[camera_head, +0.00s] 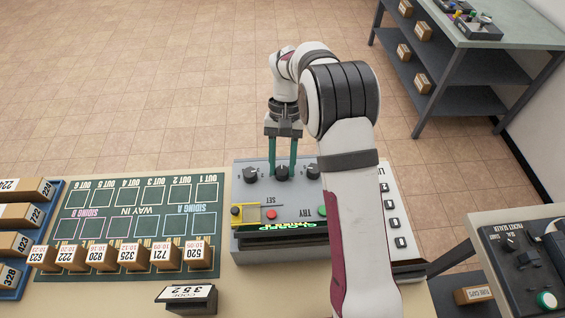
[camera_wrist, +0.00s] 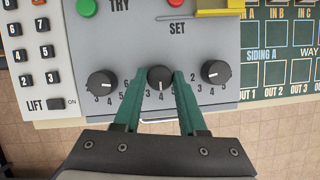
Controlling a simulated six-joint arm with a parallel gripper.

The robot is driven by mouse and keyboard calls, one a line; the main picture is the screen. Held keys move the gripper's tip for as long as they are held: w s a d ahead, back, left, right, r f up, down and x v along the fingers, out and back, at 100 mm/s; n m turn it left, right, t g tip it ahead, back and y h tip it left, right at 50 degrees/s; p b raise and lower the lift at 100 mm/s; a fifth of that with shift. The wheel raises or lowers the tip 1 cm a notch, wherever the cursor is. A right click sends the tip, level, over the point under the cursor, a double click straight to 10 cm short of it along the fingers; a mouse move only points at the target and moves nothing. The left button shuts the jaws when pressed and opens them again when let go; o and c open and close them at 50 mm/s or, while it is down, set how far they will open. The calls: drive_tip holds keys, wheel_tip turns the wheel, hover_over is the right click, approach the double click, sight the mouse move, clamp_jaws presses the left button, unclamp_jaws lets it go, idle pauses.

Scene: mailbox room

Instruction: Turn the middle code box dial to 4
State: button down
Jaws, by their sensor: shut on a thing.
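The code box (camera_head: 285,205) is a grey panel with a row of three black dials. The middle dial (camera_wrist: 161,77) sits between the green fingers of my gripper (camera_wrist: 153,82), which are shut on it; it also shows in the head view (camera_head: 282,173). Numbers ring it, with 4 visible just below it in the wrist view. The other dials, left (camera_wrist: 102,84) and right (camera_wrist: 213,72) in the wrist view, are untouched.
A track board (camera_head: 140,225) with several numbered blocks and a code card (camera_head: 187,293) lie left in the head view.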

idle(0.3)
drive_tip(key=shift+c, duration=2.3)
unclamp_jaws()
drive_tip(key=v, duration=1.5)
drive_tip(key=shift+r, duration=0.3)
drive_tip(key=shift+w, duration=0.1)
